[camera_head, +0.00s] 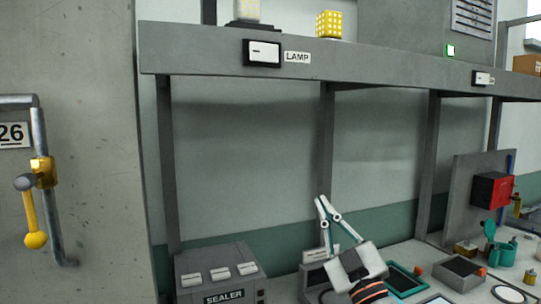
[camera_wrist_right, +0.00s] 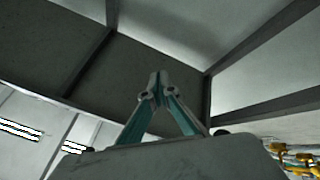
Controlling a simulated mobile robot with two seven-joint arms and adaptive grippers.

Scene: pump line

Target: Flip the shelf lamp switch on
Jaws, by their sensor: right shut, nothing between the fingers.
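The shelf lamp switch (camera_head: 263,52) is a white rocker plate in a black frame on the front edge of the grey shelf (camera_head: 200,58). A label (camera_head: 297,57) reading LAMP sits just right of it. A lamp (camera_head: 247,12) stands on the shelf above, cut off by the top of the view. My right gripper (camera_head: 322,200) is below the shelf and right of the switch, pointing up, well apart from it. Its teal fingers are together and empty; the fingertips also show in the right wrist view (camera_wrist_right: 157,76). My left gripper is not in view.
A second switch (camera_head: 483,78) sits on the shelf edge at the right. A sealer box (camera_head: 218,276) and several trays and tools stand on the bench below. A yellow-handled lever (camera_head: 32,220) hangs at the left.

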